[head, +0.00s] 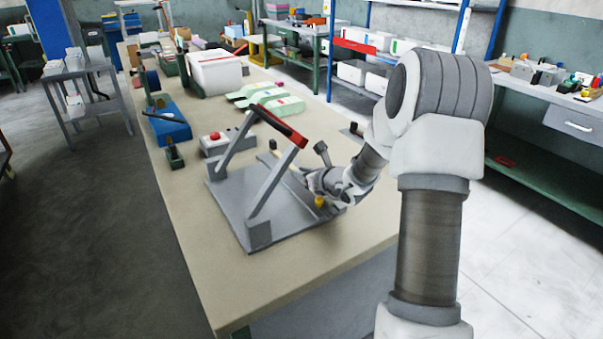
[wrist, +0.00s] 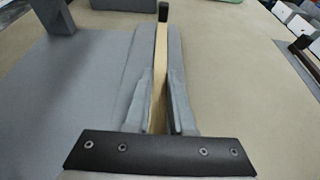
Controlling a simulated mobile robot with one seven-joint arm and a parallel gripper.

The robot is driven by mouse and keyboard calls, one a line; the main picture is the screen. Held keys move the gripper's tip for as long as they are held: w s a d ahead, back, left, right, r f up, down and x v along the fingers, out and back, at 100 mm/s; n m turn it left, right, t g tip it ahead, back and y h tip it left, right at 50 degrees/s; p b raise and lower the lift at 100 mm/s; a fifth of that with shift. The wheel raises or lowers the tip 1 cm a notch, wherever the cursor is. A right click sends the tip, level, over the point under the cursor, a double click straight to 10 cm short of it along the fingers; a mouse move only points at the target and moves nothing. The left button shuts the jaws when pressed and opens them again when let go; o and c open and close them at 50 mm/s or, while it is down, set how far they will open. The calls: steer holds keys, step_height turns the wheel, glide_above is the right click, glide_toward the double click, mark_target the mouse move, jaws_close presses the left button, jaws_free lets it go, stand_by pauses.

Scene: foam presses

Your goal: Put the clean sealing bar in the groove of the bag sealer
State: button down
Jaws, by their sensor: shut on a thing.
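The bag sealer (head: 225,192) has a flat grey base plate on the bench, with its arm raised and a red bar (head: 278,125) across the top. My gripper (head: 312,180) is low over the right side of the base, shut on the clean sealing bar (head: 290,163). In the wrist view the pale bar (wrist: 160,65) with a black end cap (wrist: 163,12) stands between the grey fingers (wrist: 160,95), lined up along a raised grey strip (wrist: 140,60) of the sealer. I cannot tell whether it rests in the groove. A yellow piece (head: 320,201) shows beside my gripper.
Behind the sealer are a grey box with a red button (head: 215,146), a blue tool (head: 168,122), green foam pieces (head: 268,105) and a white box (head: 215,72). Another dark-capped piece (head: 355,129) lies right of the sealer. The near bench top is clear.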

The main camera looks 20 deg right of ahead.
steer(key=c, duration=0.8)
jaws_free()
steer(key=shift+o, duration=0.2)
steer(key=shift+r+p, duration=0.5)
steer(key=shift+p, duration=0.05)
steer(key=p+v, duration=0.1)
steer(key=v, duration=1.1)
steer(key=shift+r+p, duration=0.15)
steer(key=shift+p, duration=0.15)
